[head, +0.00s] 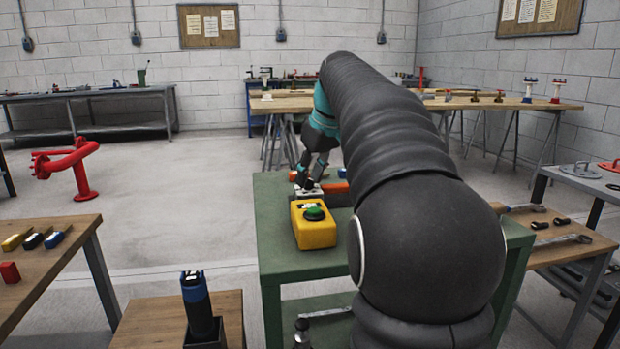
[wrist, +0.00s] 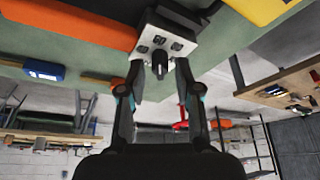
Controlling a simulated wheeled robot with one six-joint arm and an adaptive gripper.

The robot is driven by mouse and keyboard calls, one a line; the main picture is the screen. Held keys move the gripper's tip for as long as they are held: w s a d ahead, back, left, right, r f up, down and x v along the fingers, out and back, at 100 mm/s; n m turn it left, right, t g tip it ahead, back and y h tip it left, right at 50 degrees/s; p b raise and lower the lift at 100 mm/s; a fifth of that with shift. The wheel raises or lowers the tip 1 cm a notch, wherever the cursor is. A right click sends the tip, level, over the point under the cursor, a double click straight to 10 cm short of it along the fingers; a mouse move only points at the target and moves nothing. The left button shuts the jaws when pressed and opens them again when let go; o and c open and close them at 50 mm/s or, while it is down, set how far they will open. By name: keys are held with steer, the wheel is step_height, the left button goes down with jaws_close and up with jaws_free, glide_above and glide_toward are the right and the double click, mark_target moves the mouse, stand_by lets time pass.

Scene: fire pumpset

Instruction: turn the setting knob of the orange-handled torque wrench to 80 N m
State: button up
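A pale grey block (wrist: 178,38) with dark bolt heads on its face fills the upper middle of the wrist view. A short black knob (wrist: 160,60) sticks out of it. An orange bar (wrist: 70,25), perhaps the wrench handle, lies left of the block; I cannot tell how they join. My gripper (wrist: 160,78) is open, its fingertips on either side of the knob with gaps visible. In the head view my gripper (head: 309,176) points down over the green table, just above the block (head: 308,194). The knob and any scale cannot be read there.
A yellow box with a green button (head: 313,225) stands on the green table (head: 282,262), close in front of the block. A blue device (wrist: 43,70) shows left in the wrist view. A red stand (head: 80,170) is on the floor at left.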

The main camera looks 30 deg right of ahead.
steer(key=shift+w+f, duration=0.1)
steer(key=shift+f, duration=0.1)
jaws_close()
steer(key=shift+r, duration=0.1)
steer(key=m+h+p, duration=0.1)
steer(key=m, duration=0.1)
steer(key=shift+a+m, duration=0.15)
steer(key=shift+m, duration=0.25)
steer(key=m+h+p, duration=0.1)
steer(key=m+p, duration=0.1)
steer(key=m, duration=0.1)
steer(key=shift+r+m, duration=0.1)
steer(key=shift+m, duration=0.2)
steer(key=m+h+p, duration=0.1)
steer(key=m, duration=0.1)
steer(key=m+g+h+p, duration=0.1)
steer(key=m, duration=0.2)
steer(key=shift+a+p, duration=0.1)
steer(key=shift+p, duration=0.25)
steer(key=shift+m, duration=0.3)
